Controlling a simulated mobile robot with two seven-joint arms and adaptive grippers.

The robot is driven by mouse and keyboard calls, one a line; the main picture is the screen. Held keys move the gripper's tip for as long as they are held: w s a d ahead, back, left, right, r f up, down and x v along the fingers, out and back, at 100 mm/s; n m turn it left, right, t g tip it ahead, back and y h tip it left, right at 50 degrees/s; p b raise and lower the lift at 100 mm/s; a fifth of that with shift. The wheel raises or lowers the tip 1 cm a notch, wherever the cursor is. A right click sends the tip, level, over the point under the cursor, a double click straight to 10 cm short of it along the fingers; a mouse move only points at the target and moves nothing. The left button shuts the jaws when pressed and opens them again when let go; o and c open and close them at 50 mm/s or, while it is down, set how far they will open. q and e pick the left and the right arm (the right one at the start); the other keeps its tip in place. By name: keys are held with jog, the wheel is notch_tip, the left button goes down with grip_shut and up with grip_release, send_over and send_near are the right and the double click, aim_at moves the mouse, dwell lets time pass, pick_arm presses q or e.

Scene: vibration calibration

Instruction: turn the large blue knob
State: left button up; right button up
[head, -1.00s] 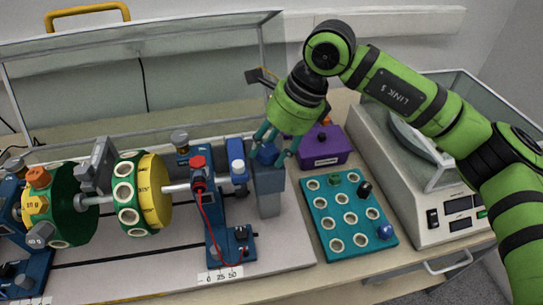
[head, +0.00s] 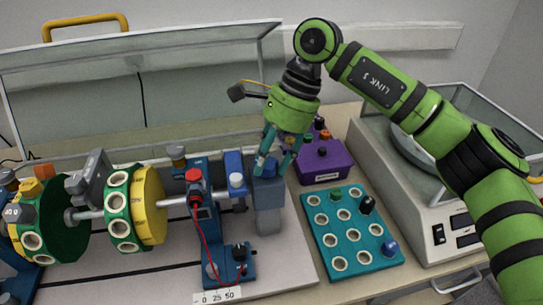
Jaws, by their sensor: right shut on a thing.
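The large blue knob (head: 267,168) sits on top of a grey post (head: 268,205) at the right end of the shaft rig. My right gripper (head: 274,167) comes down from above with its teal fingers around the knob and is shut on it. The fingers hide part of the knob. My left gripper is not in view.
The shaft with green and yellow drums (head: 148,205) lies to the left, with a blue bearing stand (head: 208,240) and red cable. A purple box (head: 322,165) stands behind right. A teal tray (head: 318,238) with holes is at right, before a white balance (head: 420,215).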

jog(key=shift+a+r, duration=0.2)
jog(key=shift+r, duration=0.1)
jog(key=o, duration=1.1)
jog(key=shift+a+f, duration=0.1)
jog(key=shift+a, duration=0.05)
jog(key=shift+w+d+r, duration=0.1)
jog(key=shift+d+r, duration=0.15)
jog(key=shift+d, duration=0.05)
jog(key=v, duration=1.1)
jog(key=shift+r, duration=0.2)
jog(key=shift+a, duration=0.1)
